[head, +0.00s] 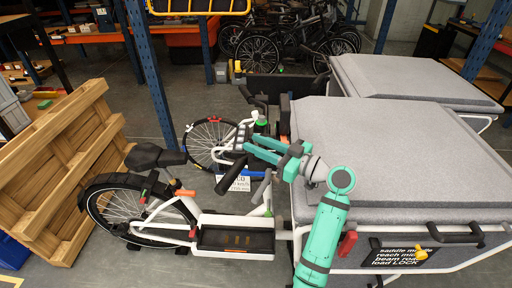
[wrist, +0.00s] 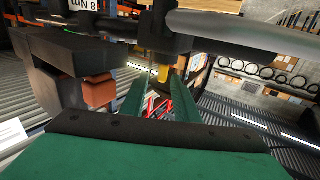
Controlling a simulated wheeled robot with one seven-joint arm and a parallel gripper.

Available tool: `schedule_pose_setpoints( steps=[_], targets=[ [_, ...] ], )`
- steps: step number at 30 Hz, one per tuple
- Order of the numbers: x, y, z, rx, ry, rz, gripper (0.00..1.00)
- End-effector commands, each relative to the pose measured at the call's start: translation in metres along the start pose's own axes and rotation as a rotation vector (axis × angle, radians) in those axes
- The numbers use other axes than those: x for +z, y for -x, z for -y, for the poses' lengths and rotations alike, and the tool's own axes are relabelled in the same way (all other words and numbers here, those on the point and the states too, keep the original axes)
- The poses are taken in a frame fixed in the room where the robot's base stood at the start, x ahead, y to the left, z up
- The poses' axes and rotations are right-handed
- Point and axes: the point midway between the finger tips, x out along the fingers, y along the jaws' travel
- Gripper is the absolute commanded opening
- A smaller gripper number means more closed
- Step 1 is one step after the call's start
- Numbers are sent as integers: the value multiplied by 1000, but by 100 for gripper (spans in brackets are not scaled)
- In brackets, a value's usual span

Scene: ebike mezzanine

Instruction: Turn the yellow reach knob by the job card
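My gripper (head: 250,146) is over the bike's handlebar area in the head view, its two teal fingers apart and pointing left. In the wrist view the fingers (wrist: 160,88) are open with a gap between them. A small yellow cylinder (wrist: 163,73) shows in that gap, below a dark part; I cannot tell whether the fingers touch it. A dark job card (head: 400,255) with white lines, including "reach", is on the grey cargo box's side. A small yellow piece (head: 421,253) sits at that card's right. I cannot tell which yellow piece is the reach knob.
The cargo bike's saddle (head: 155,156) and black tray (head: 236,239) are left of my arm. A grey-topped box (head: 400,150) fills the right. In the wrist view, a grey bar (wrist: 250,35) and a dark block with orange pieces (wrist: 98,91) lie close to the fingers. A wooden pallet (head: 62,170) leans at left.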

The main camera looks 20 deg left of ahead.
Motion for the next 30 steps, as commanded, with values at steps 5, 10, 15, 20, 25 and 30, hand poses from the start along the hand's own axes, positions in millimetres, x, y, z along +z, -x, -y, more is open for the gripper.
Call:
schedule_pose_setpoints(
  steps=[5, 10, 15, 20, 25, 30],
  targets=[
    [-31, 9, 14, 1, 7, 0, 28],
    [-59, 20, 35, 0, 7, -1, 28],
    [-79, 35, 59, 2, 4, -1, 28],
    [-92, 50, 86, 2, 4, 0, 28],
    [-103, 62, 107, 1, 3, 0, 28],
    [-109, 69, 119, 0, 1, 0, 28]
  ],
)
